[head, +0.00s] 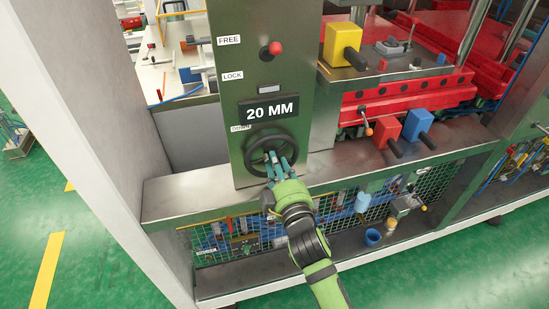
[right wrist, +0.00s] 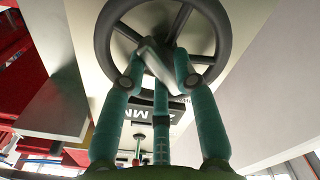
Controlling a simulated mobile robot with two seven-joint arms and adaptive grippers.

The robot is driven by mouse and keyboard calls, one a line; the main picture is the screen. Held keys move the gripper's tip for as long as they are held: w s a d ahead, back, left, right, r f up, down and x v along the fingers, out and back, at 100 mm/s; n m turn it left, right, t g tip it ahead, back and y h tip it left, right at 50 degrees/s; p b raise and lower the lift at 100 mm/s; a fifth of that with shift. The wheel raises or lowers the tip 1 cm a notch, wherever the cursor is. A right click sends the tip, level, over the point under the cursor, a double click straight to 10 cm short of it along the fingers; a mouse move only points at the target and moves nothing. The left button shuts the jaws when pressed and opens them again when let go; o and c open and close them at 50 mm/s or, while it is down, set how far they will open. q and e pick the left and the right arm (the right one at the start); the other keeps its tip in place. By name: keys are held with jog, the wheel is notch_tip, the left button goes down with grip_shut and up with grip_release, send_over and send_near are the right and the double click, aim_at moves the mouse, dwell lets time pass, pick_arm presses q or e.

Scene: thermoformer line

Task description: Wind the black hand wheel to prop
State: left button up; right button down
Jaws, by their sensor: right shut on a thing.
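The black hand wheel (head: 249,155) is on the front of the grey-green metal panel (head: 300,135), under a black plate reading "20 MM" (head: 269,110). My right gripper (head: 275,161) reaches up to the wheel from below. In the right wrist view the wheel's rim (right wrist: 104,40) fills the top. The teal fingers of my right gripper (right wrist: 160,68) are shut on a grey part of the wheel inside the rim; the fingers partly hide it, so I cannot tell whether it is hub or spoke. My left gripper is not in view.
A yellow block (head: 342,44), a red block (head: 387,127) and a blue block (head: 417,124) with dark handles stand to the right. A metal ledge (head: 180,198) runs below the wheel.

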jog(key=shift+w+r+m+p, duration=0.15)
jog(key=shift+r+m, duration=0.15)
jog(key=shift+m, duration=0.4)
jog(key=shift+w+r+m+p, duration=0.15)
jog(key=shift+r+m, duration=0.1)
jog(key=shift+m, duration=0.45)
jog(key=shift+s, duration=0.1)
jog(key=shift+m+p, duration=0.4)
jog(key=shift+m, duration=0.6)
jog(key=c, duration=0.9)
grip_release()
jog(key=shift+a, duration=0.1)
jog(key=shift+w+a+f, duration=0.2)
jog(key=shift+w+f, duration=0.25)
jog(key=shift+w, duration=0.15)
jog(key=shift+s+f, duration=0.15)
jog(key=v, duration=1.2)
jog(key=shift+d, duration=0.1)
